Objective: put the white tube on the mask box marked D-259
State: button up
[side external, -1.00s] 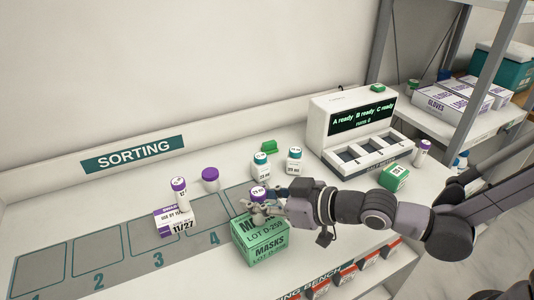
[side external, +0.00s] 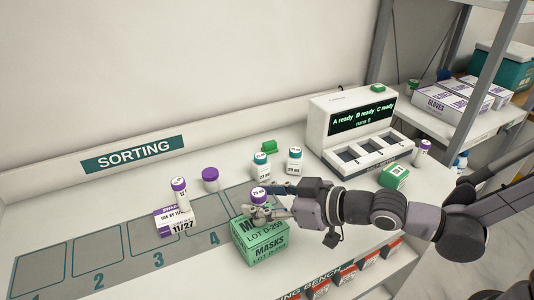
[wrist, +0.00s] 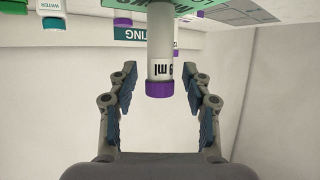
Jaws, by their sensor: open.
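The white tube with a purple cap (side external: 259,194) stands upright on top of the green mask box (side external: 262,246), which reads LOT D-259. My gripper (side external: 265,202) is at the tube, coming in from the right, with its fingers apart on either side of it. In the wrist view, which is upside down, the tube (wrist: 160,58) shows between the open fingers with a gap on both sides. Its lower end meets the box top at the upper edge of that view.
Another purple-capped tube (side external: 180,191) stands on a small purple-white box (side external: 176,221) to the left. A purple-capped container (side external: 210,176) and two teal-capped bottles (side external: 261,166) (side external: 295,160) stand behind. A white device (side external: 357,130) is at the right. Slots at left are empty.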

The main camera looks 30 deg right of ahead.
jog(key=shift+v, duration=5.25)
jog(key=s+d+f+m+g+h, duration=0.1)
jog(key=d+f+m+g+h, duration=0.1)
jog(key=d, duration=0.9)
jog(key=d+f+m+g+h, duration=0.2)
jog(key=d+m+h, duration=0.2)
jog(key=d, duration=0.8)
jog(key=shift+s+m+h, duration=0.4)
jog(key=shift+h, duration=0.3)
